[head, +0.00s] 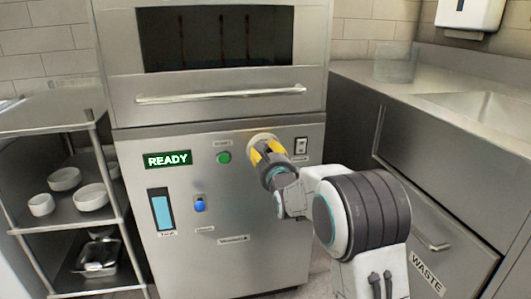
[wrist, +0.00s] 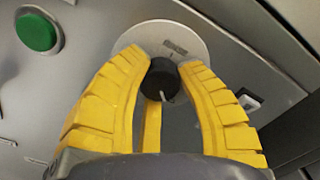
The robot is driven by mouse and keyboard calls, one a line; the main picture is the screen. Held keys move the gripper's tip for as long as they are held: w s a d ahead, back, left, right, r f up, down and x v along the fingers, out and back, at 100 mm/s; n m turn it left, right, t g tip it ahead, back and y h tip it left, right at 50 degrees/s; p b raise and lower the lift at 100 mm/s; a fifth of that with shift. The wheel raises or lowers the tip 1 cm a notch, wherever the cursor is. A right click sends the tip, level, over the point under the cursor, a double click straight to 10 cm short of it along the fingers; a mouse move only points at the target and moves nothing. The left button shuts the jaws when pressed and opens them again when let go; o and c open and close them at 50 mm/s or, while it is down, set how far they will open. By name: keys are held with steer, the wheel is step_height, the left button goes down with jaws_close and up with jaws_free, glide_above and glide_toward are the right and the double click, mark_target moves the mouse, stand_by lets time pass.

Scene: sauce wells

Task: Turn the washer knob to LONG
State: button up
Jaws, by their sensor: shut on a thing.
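The washer (head: 232,270) is a steel machine with a lit READY display (head: 167,160). Its knob (wrist: 162,79) is black with a pale pointer line, on a round pale dial plate (wrist: 190,42) in the wrist view. The pointer line points down in that picture. A dark label sits on the plate above the knob, too small to read. My gripper (wrist: 163,72) has yellow fingers closed around the knob, one on each side and a third below. In the head view my gripper (head: 268,152) covers the knob, and the plate's edge shows behind it.
A green button (wrist: 38,32) is left of the dial; it also shows in the head view (head: 223,157). A rocker switch (head: 301,146) is close on the right. A blue knob (head: 200,204) is lower left. The door handle (head: 222,94) juts out above.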

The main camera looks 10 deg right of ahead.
steer(key=shift+r+m, duration=0.1)
steer(key=shift+m, duration=0.3)
steer(key=o, duration=1.2)
steer(key=shift+s, duration=6)
